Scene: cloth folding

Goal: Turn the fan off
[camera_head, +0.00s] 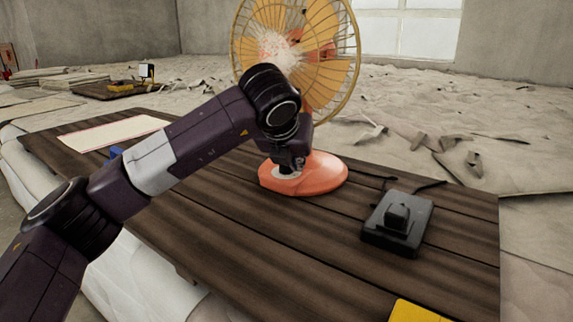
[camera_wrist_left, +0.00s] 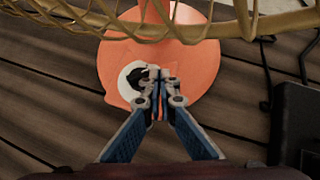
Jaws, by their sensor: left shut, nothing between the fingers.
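An orange fan with a yellow wire cage (camera_head: 297,50) stands on the dark wooden table. Its round orange base (camera_head: 325,176) carries a white disc with a black knob, seen in the wrist view (camera_wrist_left: 133,76). My left gripper (camera_wrist_left: 160,80) is shut and empty, its fingertips just over or beside the black knob. I cannot tell whether they touch it. The fingertips hide part of the knob and disc. In the head view my left gripper (camera_head: 290,163) is at the near left side of the base, partly hidden by my arm. My right gripper is not in view.
A black device (camera_head: 398,224) with a cable sits to the right of the fan. A yellow object (camera_head: 416,312) lies at the near edge. A white sheet (camera_head: 115,132) and a small blue item (camera_head: 116,152) are at the left. The yellow cage hangs close above my gripper.

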